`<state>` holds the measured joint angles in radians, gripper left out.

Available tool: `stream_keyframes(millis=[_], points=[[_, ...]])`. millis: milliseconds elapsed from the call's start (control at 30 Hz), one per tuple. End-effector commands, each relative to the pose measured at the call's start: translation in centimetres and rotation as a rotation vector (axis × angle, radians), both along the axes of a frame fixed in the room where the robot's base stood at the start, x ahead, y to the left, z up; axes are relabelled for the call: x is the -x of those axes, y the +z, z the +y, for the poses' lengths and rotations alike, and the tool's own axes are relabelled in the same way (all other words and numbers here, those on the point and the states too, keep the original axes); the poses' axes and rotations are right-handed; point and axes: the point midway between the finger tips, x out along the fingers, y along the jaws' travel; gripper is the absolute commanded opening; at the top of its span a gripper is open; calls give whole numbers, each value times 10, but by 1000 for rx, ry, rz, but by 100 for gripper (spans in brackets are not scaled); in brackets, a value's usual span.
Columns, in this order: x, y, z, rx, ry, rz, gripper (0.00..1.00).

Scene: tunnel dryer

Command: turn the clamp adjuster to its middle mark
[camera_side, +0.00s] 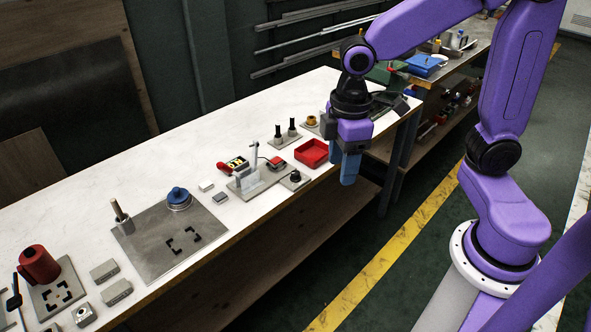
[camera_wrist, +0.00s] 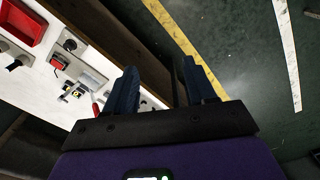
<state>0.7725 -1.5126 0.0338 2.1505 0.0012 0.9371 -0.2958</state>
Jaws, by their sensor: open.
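A small black knob (camera_side: 295,176) stands on a grey plate at the bench's front edge; it may be the clamp adjuster, but I cannot read its marks. It also shows in the wrist view (camera_wrist: 70,45). Behind it to the left is a grey upright bracket (camera_side: 249,178) with a red-handled part and a black-and-yellow piece (camera_side: 236,162). My gripper (camera_side: 349,170) has blue fingers pointing down, to the right of the knob and apart from it. In the wrist view the fingers of my gripper (camera_wrist: 160,88) are spread, with nothing between them.
Two black pegs (camera_side: 285,134) stand behind the tray. A large grey plate (camera_side: 170,240) with a blue-topped round part (camera_side: 178,197) lies farther left. The floor in front of the bench is clear.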

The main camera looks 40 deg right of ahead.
Motion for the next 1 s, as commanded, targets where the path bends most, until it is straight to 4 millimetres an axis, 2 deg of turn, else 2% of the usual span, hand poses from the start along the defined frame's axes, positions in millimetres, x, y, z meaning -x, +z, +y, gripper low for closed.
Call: stream_keyframes(millis=[33,167,267,400,500,600,733,833,1000], points=[[-23,-3,0,4,-16,4,55],[-77,-10,-8,8,-37,6,55],[-118,-18,-21,10,-54,8,55],[-172,-34,-49,12,-79,12,55],[-205,-46,-75,13,-93,13,55],[-229,-58,-99,14,-105,15,55],[-247,-68,-123,14,-114,17,55],[-254,-72,-132,14,-118,17,55],[-255,-83,-135,14,-117,18,55]])
